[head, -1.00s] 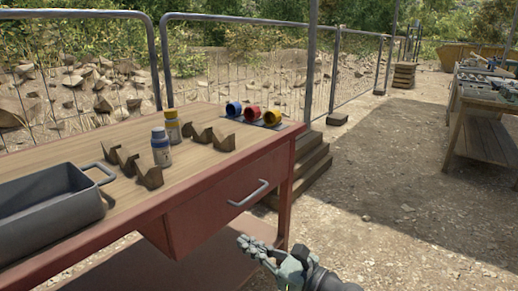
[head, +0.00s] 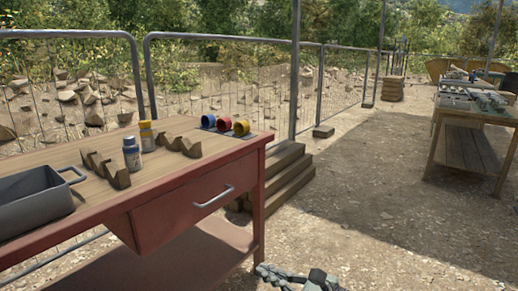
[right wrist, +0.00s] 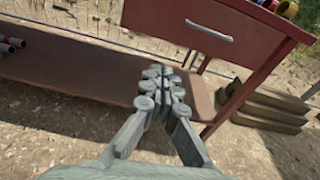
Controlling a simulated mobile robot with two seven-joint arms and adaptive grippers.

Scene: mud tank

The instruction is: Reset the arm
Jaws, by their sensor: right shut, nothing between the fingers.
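My right gripper (head: 290,272) shows at the bottom edge of the head view, low in front of the red workbench's right leg and apart from it. In the right wrist view my right gripper (right wrist: 160,88) is shut, its fingers together with nothing between them. The red workbench (head: 195,200) with its wooden top and drawer stands ahead, and its drawer front (right wrist: 185,22) shows beyond the fingers. My left gripper is in neither view.
On the workbench are a grey bin (head: 35,205), two bottles (head: 132,155), brown angled holders (head: 107,170) and blue, red and yellow cups (head: 225,123). Wooden steps (head: 285,180) stand right of it. A second table (head: 470,135) is far right. Ground between is clear.

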